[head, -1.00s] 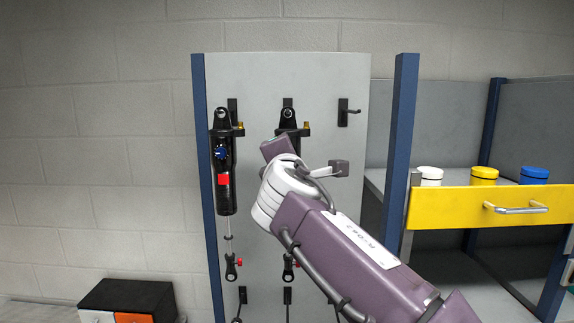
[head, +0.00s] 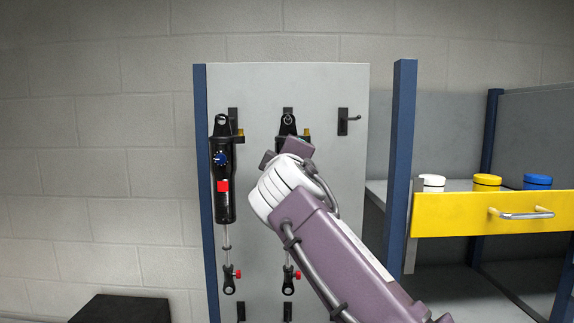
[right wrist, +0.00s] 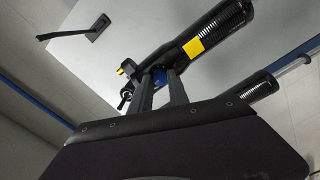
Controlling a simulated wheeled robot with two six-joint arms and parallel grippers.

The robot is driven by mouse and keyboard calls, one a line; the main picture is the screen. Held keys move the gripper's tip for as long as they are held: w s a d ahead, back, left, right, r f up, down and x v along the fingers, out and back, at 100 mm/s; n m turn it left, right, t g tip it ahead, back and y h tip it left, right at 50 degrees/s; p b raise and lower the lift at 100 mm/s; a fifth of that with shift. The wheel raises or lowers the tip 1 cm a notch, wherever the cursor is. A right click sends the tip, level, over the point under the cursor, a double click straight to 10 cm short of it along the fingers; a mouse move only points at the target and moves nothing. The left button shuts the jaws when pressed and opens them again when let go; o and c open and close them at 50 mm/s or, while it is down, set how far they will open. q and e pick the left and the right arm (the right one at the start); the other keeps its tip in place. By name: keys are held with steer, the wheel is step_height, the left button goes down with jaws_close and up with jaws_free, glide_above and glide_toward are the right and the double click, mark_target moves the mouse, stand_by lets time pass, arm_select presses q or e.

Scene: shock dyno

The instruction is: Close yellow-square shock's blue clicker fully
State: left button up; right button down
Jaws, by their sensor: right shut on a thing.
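The yellow-square shock is a black shock on the panel's middle hook. Its top eye (head: 288,122) and lower end (head: 287,281) show in the head view, while my right arm hides its middle. In the right wrist view, its black body (right wrist: 222,27) carries a yellow square (right wrist: 193,48). Its blue clicker (right wrist: 171,76) shows partly, between and behind the fingers. My right gripper (right wrist: 159,88) is shut on the blue clicker; the fingers hide much of it. In the head view, my right wrist is in front of this shock. My left gripper is out of view.
A red-square shock (head: 222,170) with its own blue clicker (head: 220,158) hangs to the left. An empty hook (head: 346,121) is at the right on the grey panel (head: 340,85). A blue post (head: 400,150) and yellow drawer (head: 470,215) stand right of my arm.

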steer(key=shift+f+m, duration=0.1)
steer(key=shift+m, duration=0.5)
steer(key=c, duration=1.3)
jaws_free()
steer(key=shift+o, duration=0.2)
steer(key=s+b, duration=0.4)
steer(key=s, duration=0.5)
